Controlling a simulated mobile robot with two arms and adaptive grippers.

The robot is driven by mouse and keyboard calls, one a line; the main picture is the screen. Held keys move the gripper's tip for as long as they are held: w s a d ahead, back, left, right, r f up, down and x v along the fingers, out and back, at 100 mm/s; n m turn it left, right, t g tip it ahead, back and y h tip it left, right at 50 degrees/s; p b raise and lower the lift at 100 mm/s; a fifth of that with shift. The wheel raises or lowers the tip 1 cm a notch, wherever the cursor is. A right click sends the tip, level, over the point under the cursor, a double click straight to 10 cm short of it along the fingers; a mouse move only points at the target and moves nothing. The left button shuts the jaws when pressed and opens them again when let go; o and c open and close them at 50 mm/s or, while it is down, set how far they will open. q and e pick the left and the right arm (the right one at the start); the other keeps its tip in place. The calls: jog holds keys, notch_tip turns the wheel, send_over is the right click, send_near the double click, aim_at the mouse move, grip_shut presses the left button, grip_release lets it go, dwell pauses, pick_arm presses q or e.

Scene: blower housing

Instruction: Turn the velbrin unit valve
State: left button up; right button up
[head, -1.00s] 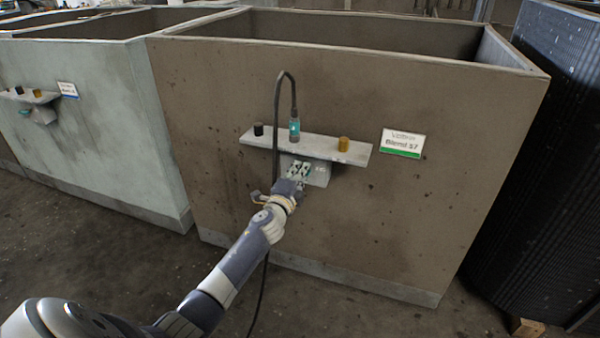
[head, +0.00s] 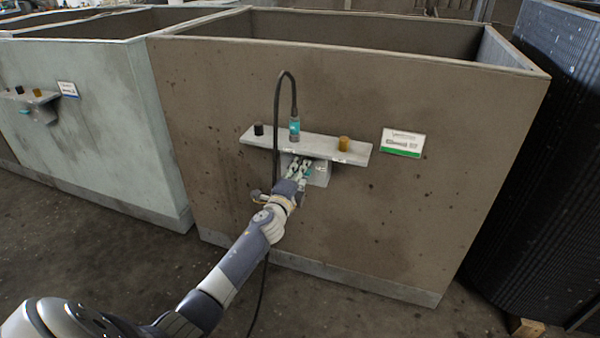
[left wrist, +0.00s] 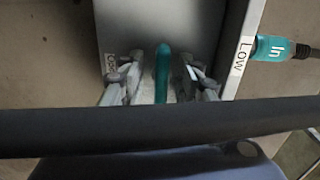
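The valve handle is a teal lever (left wrist: 162,76) on a grey box (head: 319,175) under a shelf on the brown tank. My left gripper (head: 299,168) reaches up to this box from below. In the left wrist view its two fingers (left wrist: 160,78) stand on either side of the lever, with a gap on each side. The gripper looks open around the lever, not clamped on it. My right gripper is not in view.
A grey shelf (head: 325,151) above the box carries a black cap, a yellow cap and a teal connector (head: 294,127). A black cable (head: 276,130) loops from the connector down past my gripper and crosses the wrist view. A white-green sign (head: 402,143) hangs at right.

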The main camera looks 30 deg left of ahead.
pick_arm(q)
jog(key=v, duration=1.2)
dwell(0.5)
